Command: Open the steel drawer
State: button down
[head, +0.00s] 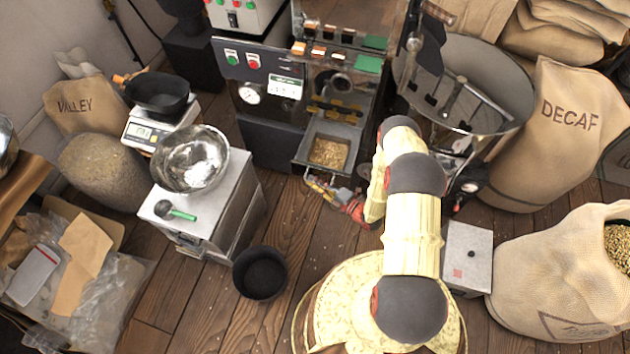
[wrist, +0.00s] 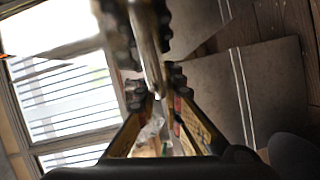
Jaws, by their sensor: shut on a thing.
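The steel drawer (head: 321,171) sits low in the front of the roasting machine. It stands partly out, with its open top showing tan, grainy material (head: 329,151) inside. My gripper (head: 316,184) is at the drawer's front, low near the floor, reaching in from the right. In the wrist view my gripper (wrist: 158,88) has its dark ribbed pads closed on a shiny metal bar handle (wrist: 150,55). The far end of the bar is blurred. How far the drawer runs back inside the machine is hidden.
A steel cabinet (head: 223,203) with a metal bowl (head: 190,159) stands to the left. A black bucket (head: 260,274) is on the floor in front of it. A round cooling pan (head: 480,75) and sacks are at the right. Some wooden floor (head: 305,235) before the drawer is clear.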

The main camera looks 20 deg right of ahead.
jog(key=shift+s+f, duration=0.1)
jog(key=c, duration=2)
grip_release()
jog(key=shift+o, duration=0.4)
jog(key=v, duration=1.2)
